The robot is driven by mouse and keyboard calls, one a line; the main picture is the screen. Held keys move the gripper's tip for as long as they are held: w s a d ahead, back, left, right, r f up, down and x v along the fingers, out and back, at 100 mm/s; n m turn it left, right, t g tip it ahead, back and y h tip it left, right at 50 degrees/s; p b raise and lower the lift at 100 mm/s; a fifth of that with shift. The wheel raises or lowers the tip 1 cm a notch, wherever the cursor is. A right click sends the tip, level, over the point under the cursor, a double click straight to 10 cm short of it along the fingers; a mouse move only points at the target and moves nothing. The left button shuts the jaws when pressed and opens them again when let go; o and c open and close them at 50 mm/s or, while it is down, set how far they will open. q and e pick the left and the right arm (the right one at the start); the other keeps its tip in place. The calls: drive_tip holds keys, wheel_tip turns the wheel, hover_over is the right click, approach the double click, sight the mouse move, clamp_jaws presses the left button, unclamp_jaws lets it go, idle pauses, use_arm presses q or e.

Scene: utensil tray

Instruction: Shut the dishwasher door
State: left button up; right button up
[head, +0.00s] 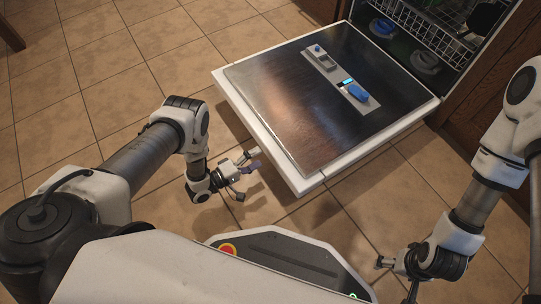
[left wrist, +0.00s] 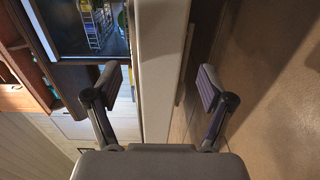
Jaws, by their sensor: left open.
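The dishwasher door (head: 285,110) is fully lowered, lying about level above the floor, with its dark metal inner face up and a white rim. In the left wrist view its white edge (left wrist: 157,75) runs upright between my fingers. My left gripper (head: 247,174) is open and empty, just outside the door's near left edge and low beside it. Its two fingers also show spread in the left wrist view (left wrist: 160,86). I cannot tell whether a finger touches the door. My right gripper (head: 396,279) is apart from the door at the lower right, its fingers looking spread.
The dishwasher's tub holds a wire rack (head: 430,28) with dishes, including a blue cup (head: 382,27) and a grey one (head: 425,62). A detergent dispenser (head: 340,76) sits on the door's inner face. Wooden cabinets (head: 497,75) flank the machine. Tiled floor (head: 110,75) at the left is clear.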

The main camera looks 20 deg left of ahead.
sight(267, 153)
use_arm(q)
drive_tip(key=b+x, duration=0.1)
drive_tip(key=x, duration=0.4)
drive_tip(key=shift+f+b, duration=0.1)
drive_tip(key=shift+b, duration=0.25)
drive_tip(key=shift+w+d, duration=0.15)
drive_tip(key=shift+w, duration=0.2)
drive_tip(key=shift+c, duration=0.3)
